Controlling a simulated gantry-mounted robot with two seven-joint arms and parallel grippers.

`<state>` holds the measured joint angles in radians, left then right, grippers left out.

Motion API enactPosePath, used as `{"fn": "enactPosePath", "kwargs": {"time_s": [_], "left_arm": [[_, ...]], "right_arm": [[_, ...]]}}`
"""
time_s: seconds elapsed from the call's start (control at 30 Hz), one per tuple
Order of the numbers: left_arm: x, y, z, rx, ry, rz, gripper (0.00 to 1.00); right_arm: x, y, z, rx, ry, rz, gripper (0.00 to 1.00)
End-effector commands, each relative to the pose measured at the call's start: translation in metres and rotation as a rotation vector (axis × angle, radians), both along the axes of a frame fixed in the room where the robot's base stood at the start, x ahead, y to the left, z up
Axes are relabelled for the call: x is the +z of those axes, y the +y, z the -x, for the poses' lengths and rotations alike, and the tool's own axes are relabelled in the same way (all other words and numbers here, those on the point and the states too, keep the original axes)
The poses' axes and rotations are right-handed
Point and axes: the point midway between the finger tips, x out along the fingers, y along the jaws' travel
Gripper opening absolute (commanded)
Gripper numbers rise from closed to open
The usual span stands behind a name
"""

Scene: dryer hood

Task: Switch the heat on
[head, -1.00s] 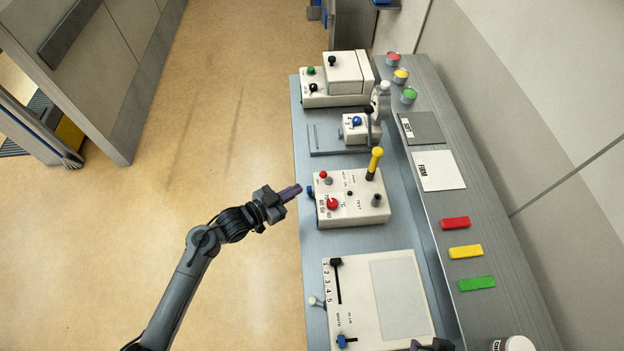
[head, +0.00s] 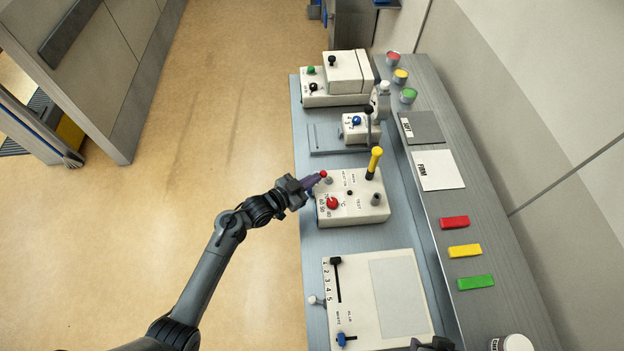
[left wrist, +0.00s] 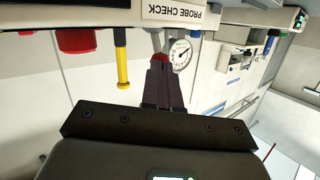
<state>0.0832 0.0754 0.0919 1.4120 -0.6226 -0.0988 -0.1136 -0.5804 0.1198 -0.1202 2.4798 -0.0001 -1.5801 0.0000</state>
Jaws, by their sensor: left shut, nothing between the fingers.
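A white control box (head: 350,212) stands on the grey bench. It carries a small red-tipped switch (head: 323,174) at its far left corner, a large red dial (head: 332,204), a yellow-handled lever (head: 375,163) and a grey knob (head: 376,200). My left gripper (head: 317,180) is shut and empty, its purple-grey fingertips at the red-tipped switch. In the left wrist view the fingertips (left wrist: 160,66) overlap the red tip (left wrist: 160,57); I cannot tell whether they touch. A dark piece at the bottom edge of the head view may be my right gripper; its jaws are not visible.
A panel with sliders (head: 375,300) lies nearer on the bench, and a smaller box with a blue knob (head: 356,121) stands beyond. Red, yellow and green blocks (head: 465,251) lie on the right shelf. The floor left of the bench is clear.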

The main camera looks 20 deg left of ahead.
Motion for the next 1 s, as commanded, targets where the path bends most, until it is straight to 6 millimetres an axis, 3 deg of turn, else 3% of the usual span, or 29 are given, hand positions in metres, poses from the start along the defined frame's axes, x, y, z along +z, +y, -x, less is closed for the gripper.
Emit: {"fn": "enactPosePath", "kwargs": {"time_s": [0.73, 1.0], "left_arm": [[0.009, -0.005, -0.003, -0.001, 0.050, -0.102, 0.00], [0.018, -0.014, -0.007, -0.005, 0.104, -0.212, 0.00]], "right_arm": [[0.025, 0.000, 0.000, -0.002, 0.000, -0.002, 0.43], [0.050, -0.001, 0.000, 0.004, 0.000, 0.005, 0.43]]}}
